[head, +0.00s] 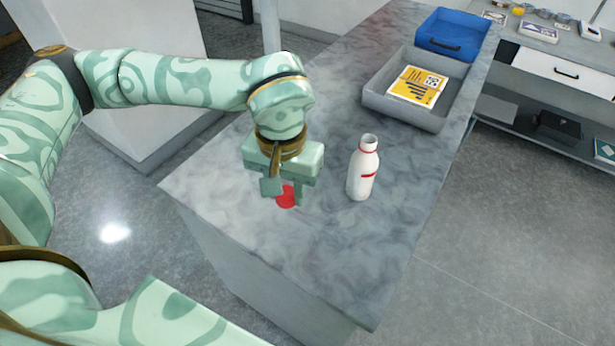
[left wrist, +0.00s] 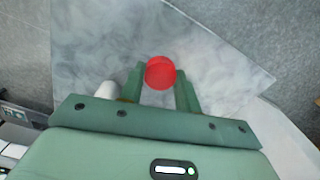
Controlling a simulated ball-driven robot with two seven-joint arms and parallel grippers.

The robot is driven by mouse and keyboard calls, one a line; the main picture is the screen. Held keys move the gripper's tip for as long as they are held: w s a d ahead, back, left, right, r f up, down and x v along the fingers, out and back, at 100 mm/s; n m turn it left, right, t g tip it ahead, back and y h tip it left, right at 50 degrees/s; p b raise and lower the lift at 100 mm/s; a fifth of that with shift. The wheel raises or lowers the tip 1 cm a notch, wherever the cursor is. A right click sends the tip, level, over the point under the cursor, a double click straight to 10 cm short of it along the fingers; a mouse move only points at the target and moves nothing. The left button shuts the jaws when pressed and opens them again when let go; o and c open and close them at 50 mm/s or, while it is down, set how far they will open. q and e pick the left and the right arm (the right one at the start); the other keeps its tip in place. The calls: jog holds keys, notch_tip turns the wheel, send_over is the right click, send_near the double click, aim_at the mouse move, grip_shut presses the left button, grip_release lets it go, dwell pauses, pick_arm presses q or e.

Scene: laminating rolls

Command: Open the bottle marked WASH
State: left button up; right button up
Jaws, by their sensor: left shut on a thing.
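A white bottle (head: 361,172) with red bands stands upright on the marbled counter. Its neck is bare, with no cap on it, and I cannot read any name on it. My left gripper (head: 285,193) is to the left of the bottle, pointing down, apart from it. It is shut on a round red cap (head: 287,200), which also shows between the fingers in the left wrist view (left wrist: 160,73). The cap is low over the counter; I cannot tell whether it touches. Part of the bottle (left wrist: 107,90) shows beside the gripper in the left wrist view. My right gripper is out of view.
The counter (head: 330,245) is clear in front of and around the bottle. A grey tray (head: 437,122) holding a yellow and white card (head: 418,86) lies behind it, with a blue bin (head: 450,30) farther back. The counter's front and side edges are near the gripper.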

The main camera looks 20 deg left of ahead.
pick_arm(q)
jog(key=shift+s+d+f+n, duration=0.1)
jog(key=shift+d+f+n, duration=0.05)
jog(key=shift+d+n, duration=0.45)
jog(key=n, duration=0.3)
jog(key=shift+d+f, duration=0.2)
jog(key=shift+d, duration=0.1)
jog(key=w+a+f+n+b, duration=0.1)
jog(key=w+a+f+n, duration=0.1)
jog(key=n, duration=0.9)
jog(key=w+a+f+n+b, duration=0.1)
jog(key=w+f+n, duration=0.3)
jog(key=n, duration=0.7)
jog(key=w+a+f+n+b, duration=0.1)
jog(key=w+a+f+n, duration=0.2)
jog(key=n, duration=0.8)
jog(key=shift+w+a+f+n, duration=0.2)
jog(key=shift+a+f+n, duration=0.1)
jog(key=shift+f, duration=0.05)
jog(key=shift+w+a+f, duration=0.1)
jog(key=shift+f, duration=0.15)
jog(key=shift+w+a+f+b, duration=0.15)
jog(key=shift+f+b, duration=0.5)
jog(key=shift+f, duration=1.1)
